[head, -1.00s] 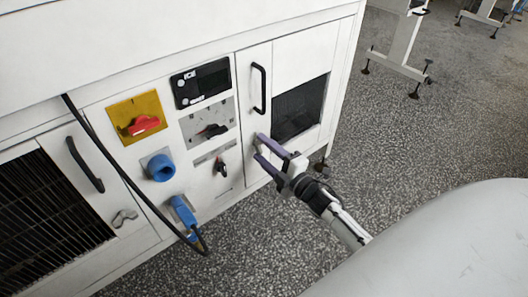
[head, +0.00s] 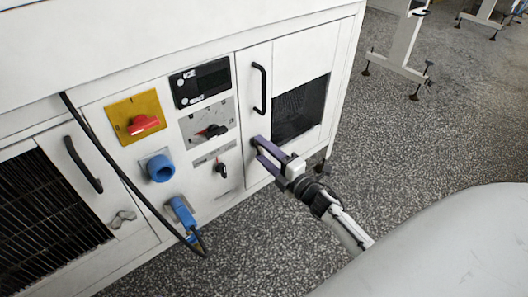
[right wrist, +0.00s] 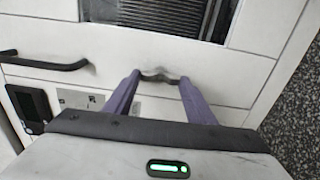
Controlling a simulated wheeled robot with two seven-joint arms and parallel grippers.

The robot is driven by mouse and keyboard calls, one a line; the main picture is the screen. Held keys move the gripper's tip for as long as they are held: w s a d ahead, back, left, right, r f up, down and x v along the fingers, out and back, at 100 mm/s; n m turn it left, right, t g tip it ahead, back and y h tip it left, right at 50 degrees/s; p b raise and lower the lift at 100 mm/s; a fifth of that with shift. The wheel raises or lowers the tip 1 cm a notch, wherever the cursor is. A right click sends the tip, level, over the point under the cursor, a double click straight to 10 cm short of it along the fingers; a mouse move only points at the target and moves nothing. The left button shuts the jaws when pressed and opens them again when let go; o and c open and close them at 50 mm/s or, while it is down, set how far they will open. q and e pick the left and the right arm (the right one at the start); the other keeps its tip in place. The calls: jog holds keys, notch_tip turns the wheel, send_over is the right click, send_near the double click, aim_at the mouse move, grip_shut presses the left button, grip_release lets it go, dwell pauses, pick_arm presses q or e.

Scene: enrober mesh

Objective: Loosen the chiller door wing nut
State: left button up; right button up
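The chiller door (head: 258,125) is the white right-hand door of the cabinet, with a black bar handle (head: 259,88) and a dark mesh window (head: 300,110). In the right wrist view, a small grey metal wing nut (right wrist: 158,75) sits on the white panel. My right gripper (right wrist: 158,78) is open, its two purple fingers on either side of the wing nut with their tips near its wings; I cannot tell if they touch it. In the head view my right gripper (head: 258,149) is at the door below the handle, and its fingers hide the nut. My left gripper is not in view.
Left of the door are a red switch on a yellow plate (head: 136,115), a display (head: 202,83), knobs and blue sockets (head: 160,168). A black cable (head: 115,165) hangs in front. Another door at left has its own wing nut (head: 122,218).

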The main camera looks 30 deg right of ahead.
jog(key=o, duration=0.4)
jog(key=shift+s, duration=0.1)
jog(key=shift+s, duration=0.35)
pick_arm(q)
jog(key=p, duration=0.1)
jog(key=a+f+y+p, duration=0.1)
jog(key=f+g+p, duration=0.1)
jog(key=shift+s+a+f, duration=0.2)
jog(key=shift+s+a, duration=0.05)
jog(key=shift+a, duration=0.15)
pick_arm(e)
jog(key=s, duration=0.9)
jog(key=shift+s+d, duration=0.25)
jog(key=shift+d, duration=0.15)
